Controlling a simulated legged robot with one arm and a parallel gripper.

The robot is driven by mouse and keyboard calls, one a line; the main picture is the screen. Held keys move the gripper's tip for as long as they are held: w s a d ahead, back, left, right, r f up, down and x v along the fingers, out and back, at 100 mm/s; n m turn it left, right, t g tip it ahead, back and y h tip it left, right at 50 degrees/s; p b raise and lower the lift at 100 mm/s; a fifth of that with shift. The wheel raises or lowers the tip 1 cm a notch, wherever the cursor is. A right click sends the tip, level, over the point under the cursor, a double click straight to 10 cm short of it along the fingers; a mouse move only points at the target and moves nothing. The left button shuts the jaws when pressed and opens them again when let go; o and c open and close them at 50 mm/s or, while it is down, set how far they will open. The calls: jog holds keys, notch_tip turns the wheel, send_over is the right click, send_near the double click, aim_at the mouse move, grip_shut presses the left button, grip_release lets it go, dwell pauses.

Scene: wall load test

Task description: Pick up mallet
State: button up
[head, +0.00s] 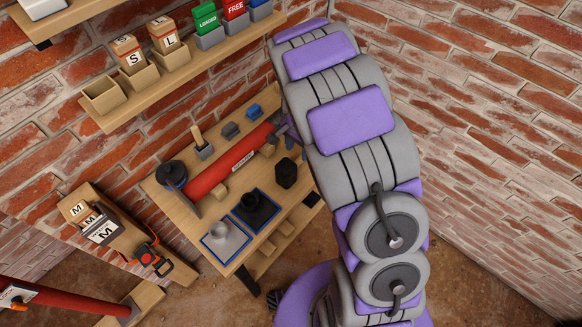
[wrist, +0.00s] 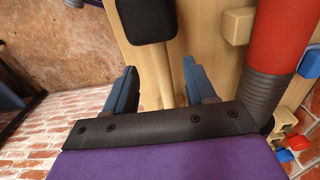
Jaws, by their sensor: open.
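The mallet has a black block head (wrist: 147,20) and a pale wooden handle (wrist: 160,72). In the wrist view its head is at the top centre, and the handle runs down from it between my fingers. In the head view a black block (head: 287,173) that looks like the mallet head is at the right part of the bench; no handle is visible there. My gripper (wrist: 160,78) is open, with a blue finger on each side of the handle. Contact cannot be told.
A red cylinder (head: 228,163) lies along the wooden bench (head: 215,210), close to my gripper's right in the wrist view (wrist: 281,40). Grey and dark trays (head: 226,241) sit at the bench front. A shelf (head: 110,118) with boxes hangs above; brick walls enclose the corner.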

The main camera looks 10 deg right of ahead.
aim_at(298, 160)
jog(key=f, duration=0.1)
jog(key=d+f, duration=0.1)
jog(key=f, duration=0.1)
jog(key=shift+d+f, duration=0.15)
jog(key=f, duration=0.1)
jog(key=a+f+b, duration=0.1)
jog(key=f, duration=0.1)
jog(key=a+f, duration=0.1)
jog(key=shift+f+b, duration=0.35)
jog(key=shift+b, duration=0.05)
jog(key=shift+d+f, duration=0.1)
jog(key=shift+f, duration=0.1)
jog(key=shift+d, duration=0.3)
jog(key=shift+w+d, duration=0.1)
jog(key=shift+d, duration=0.15)
jog(key=shift+c, duration=1.3)
jog(key=c, duration=0.3)
jog(key=shift+a, duration=0.3)
grip_shut()
